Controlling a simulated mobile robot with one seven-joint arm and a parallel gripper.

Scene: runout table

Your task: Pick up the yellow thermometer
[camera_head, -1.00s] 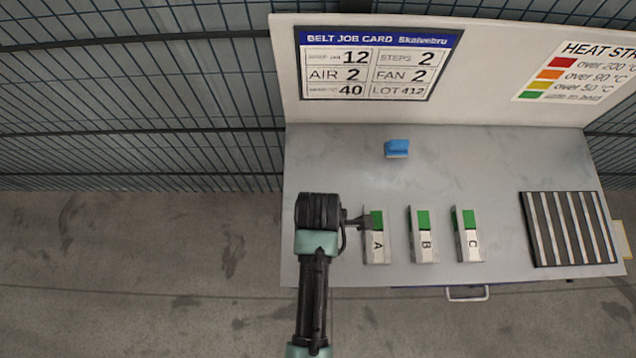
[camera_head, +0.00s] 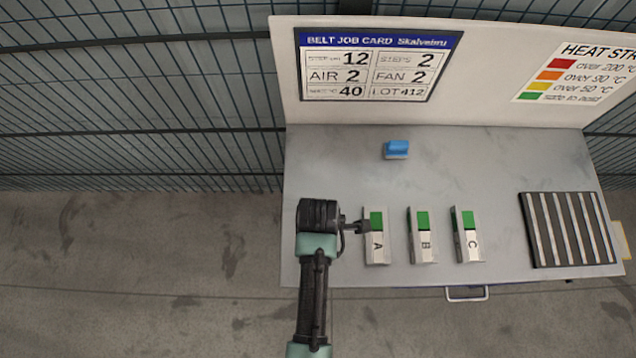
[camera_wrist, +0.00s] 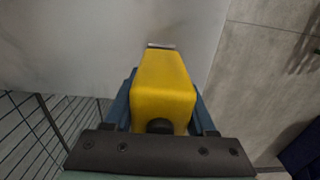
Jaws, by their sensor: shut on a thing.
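The yellow thermometer (camera_wrist: 165,88) fills the middle of the wrist view, its blocky yellow body between my fingers. A dark round spot shows on its near end and a pale tip at its far end. My gripper (camera_wrist: 163,100) is shut on it, with a blue-grey finger at each side. In the head view my gripper (camera_head: 360,227) is at the left part of the table, beside the block marked A (camera_head: 377,249). The thermometer cannot be made out in the head view; whether it touches the table is unclear.
Blocks B (camera_head: 424,248) and C (camera_head: 469,247), with green upper parts like A, stand to the right. A blue object (camera_head: 397,149) sits at the back. A slatted dark rack (camera_head: 570,229) is at the right of the grey table (camera_head: 330,160). A board (camera_head: 480,75) closes the back.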

